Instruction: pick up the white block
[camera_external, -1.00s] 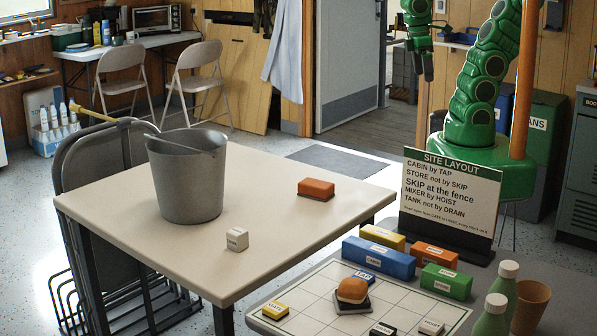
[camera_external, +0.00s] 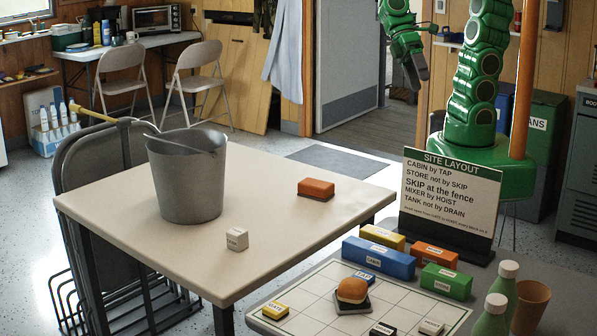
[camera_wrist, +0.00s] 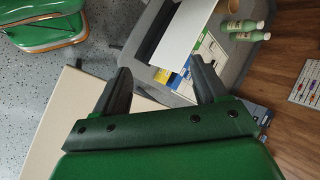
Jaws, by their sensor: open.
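Another small whitish labelled block (camera_external: 431,327) lies on the white grid board at the lower right. My gripper (camera_external: 416,76) is high at the back right, behind the sign and well away from both blocks. In the wrist view my gripper (camera_wrist: 160,68) is open, with nothing between its fingers. Neither white block can be made out in the wrist view.
The grey bucket (camera_external: 188,180) and an orange-brown block (camera_external: 316,190) stand on the cream table. The site layout sign (camera_external: 450,195) stands upright between my arm and the grid board (camera_external: 330,280). Blue, yellow, orange and green blocks and two green bottles (camera_external: 492,317) are nearby.

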